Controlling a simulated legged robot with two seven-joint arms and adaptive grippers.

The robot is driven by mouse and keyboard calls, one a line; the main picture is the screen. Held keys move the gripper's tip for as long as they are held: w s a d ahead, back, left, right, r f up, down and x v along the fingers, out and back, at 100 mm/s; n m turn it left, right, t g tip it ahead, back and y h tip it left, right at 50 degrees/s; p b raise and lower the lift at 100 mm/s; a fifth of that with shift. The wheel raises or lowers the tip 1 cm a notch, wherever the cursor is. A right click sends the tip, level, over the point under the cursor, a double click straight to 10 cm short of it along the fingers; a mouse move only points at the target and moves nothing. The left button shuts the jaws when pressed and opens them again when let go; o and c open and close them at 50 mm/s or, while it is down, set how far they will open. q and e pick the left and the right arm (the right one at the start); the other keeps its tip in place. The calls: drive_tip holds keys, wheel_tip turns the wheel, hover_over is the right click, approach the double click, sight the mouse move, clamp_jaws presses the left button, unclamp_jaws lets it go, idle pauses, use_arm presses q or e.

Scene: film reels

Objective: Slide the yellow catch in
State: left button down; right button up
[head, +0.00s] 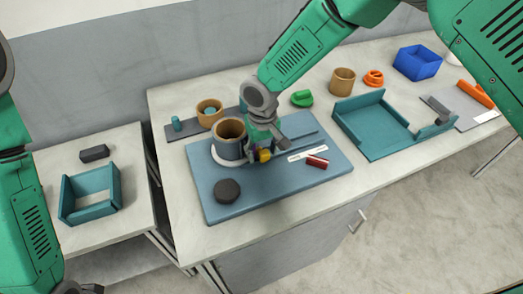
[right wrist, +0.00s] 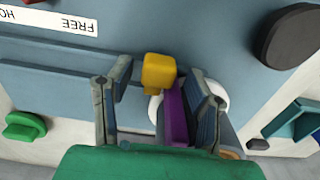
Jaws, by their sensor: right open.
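The yellow catch (head: 264,155) is on the blue board (head: 275,190), at the front right of a dark cylinder with a tan rim (head: 229,129). My right gripper (head: 262,141) is at the catch, reaching down from above. In the right wrist view, the yellow catch (right wrist: 158,73) shows between the tips of my open right gripper (right wrist: 162,88), with a gap on its left side. A purple piece (right wrist: 177,115) lies close to the right finger; I cannot tell if they touch. Of my left gripper (head: 80,288), only a dark part shows at the bottom left edge.
A dark round knob (head: 227,190), a red block (head: 317,162) and a white label (head: 308,152) are on the board. A teal tray (head: 372,142) stands to the right, a blue bin (head: 418,62) behind it. A teal box (head: 90,194) is on the left side table.

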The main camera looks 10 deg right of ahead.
sight(262, 151)
wheel_tip(262, 151, up, 12)
idle(0.4)
drive_tip(key=shift+w+a+f, duration=0.1)
idle(0.3)
